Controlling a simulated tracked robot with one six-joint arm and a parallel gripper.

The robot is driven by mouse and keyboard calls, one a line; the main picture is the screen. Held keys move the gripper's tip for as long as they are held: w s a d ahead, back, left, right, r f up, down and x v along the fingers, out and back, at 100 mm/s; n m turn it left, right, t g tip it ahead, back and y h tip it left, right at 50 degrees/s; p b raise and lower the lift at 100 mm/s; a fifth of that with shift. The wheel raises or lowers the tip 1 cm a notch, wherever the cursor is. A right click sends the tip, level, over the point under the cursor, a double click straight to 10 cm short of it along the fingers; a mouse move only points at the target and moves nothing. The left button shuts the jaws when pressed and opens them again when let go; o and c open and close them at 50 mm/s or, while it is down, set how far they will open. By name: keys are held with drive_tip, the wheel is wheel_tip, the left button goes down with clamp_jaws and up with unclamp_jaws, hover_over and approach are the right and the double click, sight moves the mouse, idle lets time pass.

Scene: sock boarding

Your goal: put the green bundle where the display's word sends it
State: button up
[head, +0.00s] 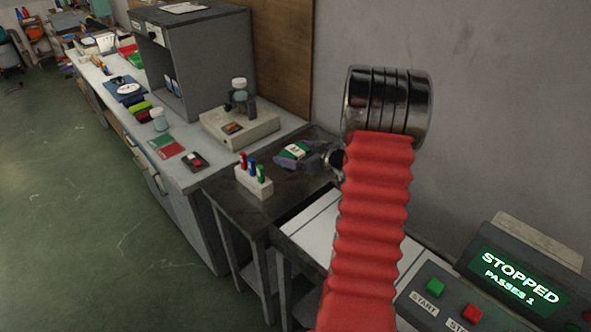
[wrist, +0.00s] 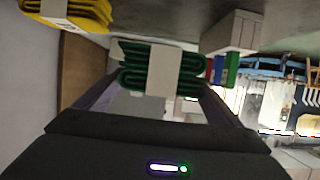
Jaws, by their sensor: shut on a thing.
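The green bundle (head: 290,154), folded with a pale band around it, is beyond the red arm sleeve, over the dark table. It also shows in the wrist view (wrist: 133,77), between the fingertips. My gripper (head: 306,157) is shut on it; the wrist view shows a finger on each side (wrist: 160,88). I cannot tell whether the bundle touches the tabletop. The display (head: 520,277) at lower right reads "STOPPED" and "PASSES 1". My arm hides part of the area between the bundle and the display.
A pale block with red, blue and green pegs (head: 254,181) stands left of the bundle. A yellow banded bundle (wrist: 88,12) shows in the wrist view. A green START button (head: 436,287) and a red button (head: 472,314) are beside the display. A grey bench (head: 200,178) stands left.

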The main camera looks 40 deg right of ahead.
drive_tip(key=shift+f, duration=2.05)
drive_tip(key=shift+f, duration=0.1)
drive_tip(key=shift+f, duration=1.75)
drive_tip(key=o, duration=1)
drive_tip(key=shift+f, duration=0.1)
drive_tip(key=shift+o, duration=0.2)
drive_tip(key=v, duration=1.2)
